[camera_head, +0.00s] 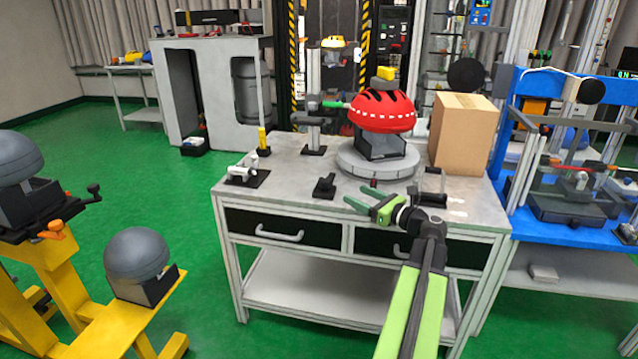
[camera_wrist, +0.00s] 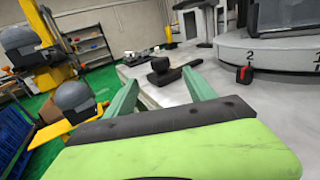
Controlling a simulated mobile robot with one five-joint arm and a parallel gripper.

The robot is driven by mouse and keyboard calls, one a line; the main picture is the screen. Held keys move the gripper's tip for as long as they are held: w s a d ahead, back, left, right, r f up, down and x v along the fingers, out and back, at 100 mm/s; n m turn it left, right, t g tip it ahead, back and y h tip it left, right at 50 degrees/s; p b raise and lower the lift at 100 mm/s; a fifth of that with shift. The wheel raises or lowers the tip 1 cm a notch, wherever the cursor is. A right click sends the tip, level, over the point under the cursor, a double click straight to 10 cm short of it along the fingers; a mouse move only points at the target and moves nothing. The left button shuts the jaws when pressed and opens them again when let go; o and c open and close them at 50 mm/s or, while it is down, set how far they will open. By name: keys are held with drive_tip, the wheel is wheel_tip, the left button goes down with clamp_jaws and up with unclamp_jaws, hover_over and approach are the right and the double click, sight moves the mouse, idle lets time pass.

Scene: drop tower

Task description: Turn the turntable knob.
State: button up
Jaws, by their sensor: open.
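A round grey turntable (camera_head: 352,166) stands on the workbench, bearing a red helmet (camera_head: 382,111) on a dark stand. In the wrist view the turntable (camera_wrist: 285,56) carries a number 2 on its side. A small red and black piece (camera_wrist: 245,75) stands at its front edge; its red part shows in the head view (camera_head: 374,183). A black knob-like piece (camera_head: 325,186) lies left of the turntable; it also shows in the wrist view (camera_wrist: 163,72). I cannot tell which is the knob. My gripper (camera_head: 356,195) is open and empty, near the bench's front edge.
A cardboard box (camera_head: 464,133) stands right of the turntable. A small clamp (camera_head: 247,170) is on the bench's left, and a post (camera_head: 314,100) rises behind.

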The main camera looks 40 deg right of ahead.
sight(325, 184)
drive_tip(key=w, duration=1.7)
drive_tip(key=shift+w+a, duration=0.25)
drive_tip(key=shift+a, duration=0.1)
